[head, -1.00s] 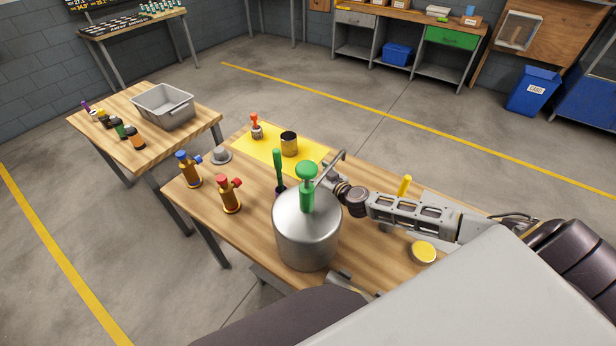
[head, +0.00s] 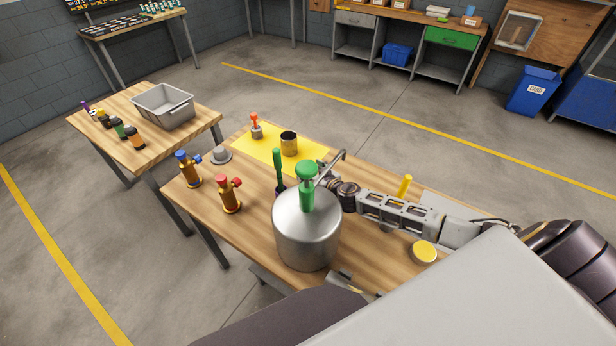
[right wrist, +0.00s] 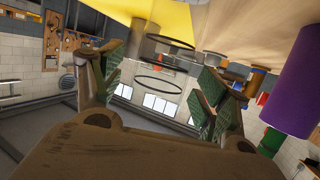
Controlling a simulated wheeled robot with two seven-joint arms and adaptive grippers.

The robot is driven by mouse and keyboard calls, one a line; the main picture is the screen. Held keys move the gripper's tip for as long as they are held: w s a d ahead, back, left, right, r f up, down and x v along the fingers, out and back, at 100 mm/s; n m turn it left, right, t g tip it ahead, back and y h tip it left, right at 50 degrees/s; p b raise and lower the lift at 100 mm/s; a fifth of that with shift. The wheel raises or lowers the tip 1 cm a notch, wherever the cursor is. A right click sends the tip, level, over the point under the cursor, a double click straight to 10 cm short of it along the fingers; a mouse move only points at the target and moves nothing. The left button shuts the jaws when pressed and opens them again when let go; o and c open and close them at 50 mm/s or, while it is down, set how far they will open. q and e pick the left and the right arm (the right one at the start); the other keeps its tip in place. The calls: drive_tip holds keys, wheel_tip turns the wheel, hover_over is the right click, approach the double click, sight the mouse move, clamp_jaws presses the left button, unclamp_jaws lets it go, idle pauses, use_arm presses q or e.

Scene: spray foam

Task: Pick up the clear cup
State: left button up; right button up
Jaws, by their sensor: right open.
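The clear cup (head: 289,148) stands upright on a yellow sheet (head: 258,148) on the near table; its rim looks dark and yellow shows through its wall. My right gripper (right wrist: 162,62) is open, with one green-padded finger on each side of the picture. Between the fingers, the right wrist view shows the see-through cup (right wrist: 157,84) as dark rings, with no visible finger contact. In the head view, my right arm reaches in from the right, and its gripper is mostly hidden behind the metal tank's spout. My left gripper is not seen.
A metal tank (head: 307,237) with a green top stands close in front of my right gripper. A green-handled tool (head: 278,168), a red-capped bottle (head: 229,195), a blue-capped bottle (head: 188,170) and a red-handled item (head: 256,127) stand nearby. A yellow-topped tin (head: 424,252) sits at right.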

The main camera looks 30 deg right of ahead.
drive_tip(key=shift+x, duration=0.8)
drive_tip(key=shift+c, duration=0.2)
drive_tip(key=c, duration=1)
drive_tip(key=shift+r, duration=0.25)
drive_tip(key=f+p+v, duration=0.1)
drive_tip(key=f+v, duration=0.1)
drive_tip(key=v, duration=0.8)
drive_tip(key=s+f+p+v, duration=0.1)
drive_tip(key=f+p+v, duration=0.1)
drive_tip(key=v, duration=0.9)
drive_tip(key=s+f+p+v, duration=0.1)
drive_tip(key=f+v, duration=0.1)
drive_tip(key=v, duration=0.8)
drive_tip(key=shift+s+d+p, duration=0.15)
drive_tip(key=shift+s+p, duration=0.05)
drive_tip(key=shift+p, duration=0.1)
idle(0.5)
